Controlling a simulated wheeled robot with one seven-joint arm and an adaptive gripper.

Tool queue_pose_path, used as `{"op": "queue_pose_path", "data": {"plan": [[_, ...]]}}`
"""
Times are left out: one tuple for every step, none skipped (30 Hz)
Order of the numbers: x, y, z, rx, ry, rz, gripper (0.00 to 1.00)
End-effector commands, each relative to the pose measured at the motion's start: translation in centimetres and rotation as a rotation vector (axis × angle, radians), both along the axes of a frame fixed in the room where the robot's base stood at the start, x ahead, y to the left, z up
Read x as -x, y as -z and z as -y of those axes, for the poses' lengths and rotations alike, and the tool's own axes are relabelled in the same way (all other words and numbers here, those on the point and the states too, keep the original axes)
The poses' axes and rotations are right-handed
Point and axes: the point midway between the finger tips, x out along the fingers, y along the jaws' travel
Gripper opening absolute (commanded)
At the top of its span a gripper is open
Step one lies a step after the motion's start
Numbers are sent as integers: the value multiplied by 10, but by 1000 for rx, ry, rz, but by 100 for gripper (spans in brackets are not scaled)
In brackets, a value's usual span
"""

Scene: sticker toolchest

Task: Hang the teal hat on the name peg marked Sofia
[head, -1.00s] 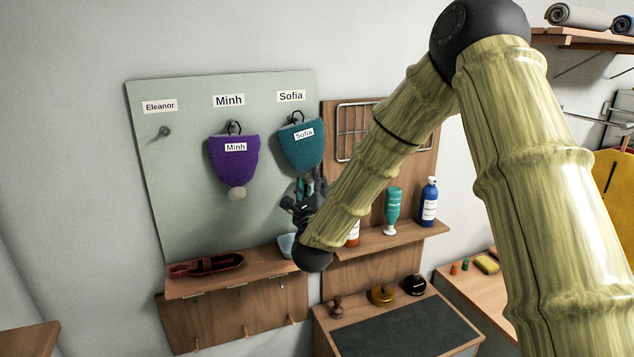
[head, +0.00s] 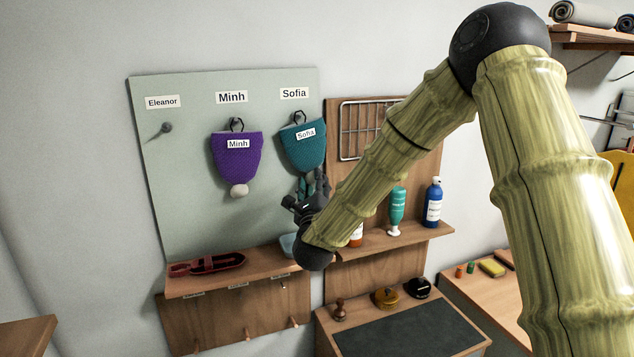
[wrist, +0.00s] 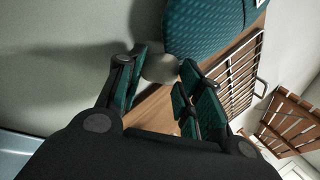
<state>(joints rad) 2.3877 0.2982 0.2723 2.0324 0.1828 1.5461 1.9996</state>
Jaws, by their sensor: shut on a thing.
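The teal hat (head: 302,148), with a white Sofia tag, hangs upside down by a dark loop at the peg under the Sofia name label (head: 294,93). In the wrist view the hat (wrist: 208,30) is at the top, its pale pompom (wrist: 160,68) between my fingers. My gripper (head: 312,183) is just below the hat and shut on the pompom; it also shows in the wrist view (wrist: 162,78). The Sofia peg itself is mostly hidden by the loop, so I cannot tell exactly how the loop sits on it.
A purple hat (head: 237,157) hangs under the Minh label to the left. The peg under Eleanor (head: 165,128) is bare. A shelf (head: 185,286) with a red-and-black item lies below. Bottles (head: 432,203) and a wire rack (head: 362,130) are to the right.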

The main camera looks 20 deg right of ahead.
Motion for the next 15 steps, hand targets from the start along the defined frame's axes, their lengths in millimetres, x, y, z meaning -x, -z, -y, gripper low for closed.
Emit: {"op": "queue_pose_path", "data": {"plan": [[0,0,0,0,0,0,0],[0,0,0,0,0,0,0],[0,0,0,0,0,0,0],[0,0,0,0,0,0,0],[0,0,0,0,0,0,0],[0,0,0,0,0,0,0],[0,0,0,0,0,0,0],[0,0,0,0,0,0,0],[0,0,0,0,0,0,0],[0,0,0,0,0,0,40],[0,0,0,0,0,0,45],[0,0,0,0,0,0,53],[0,0,0,0,0,0,58],[0,0,0,0,0,0,61],[0,0,0,0,0,0,61]]}}
